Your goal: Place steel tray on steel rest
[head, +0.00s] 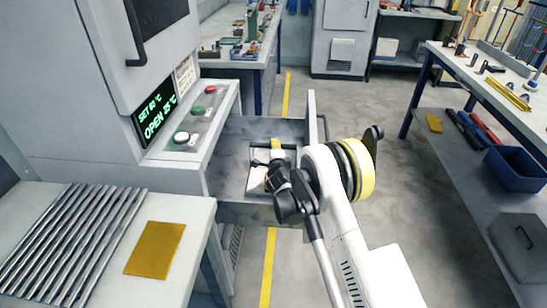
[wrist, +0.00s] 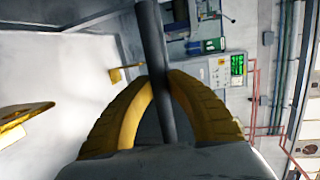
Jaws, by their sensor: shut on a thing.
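My gripper (wrist: 166,82) has its two yellow-padded fingers closed around a dark grey bar (wrist: 152,35) in the wrist view. The bar looks like a handle, but I cannot tell what it belongs to. In the head view my arm reaches to the open drawer (head: 315,118) of the grey machine and covers part of it; the fingertips are not clear there. A row of parallel steel rods (head: 72,238) lies on the left bench, perhaps the steel rest. I cannot clearly make out a steel tray.
A yellow plate (head: 155,249) lies beside the rods on the left bench. The machine's lit display (head: 157,112) reads OPEN. A workbench (head: 470,70) with tools stands on the right, with a blue bin (head: 517,168) on its lower shelf. Clear floor lies between.

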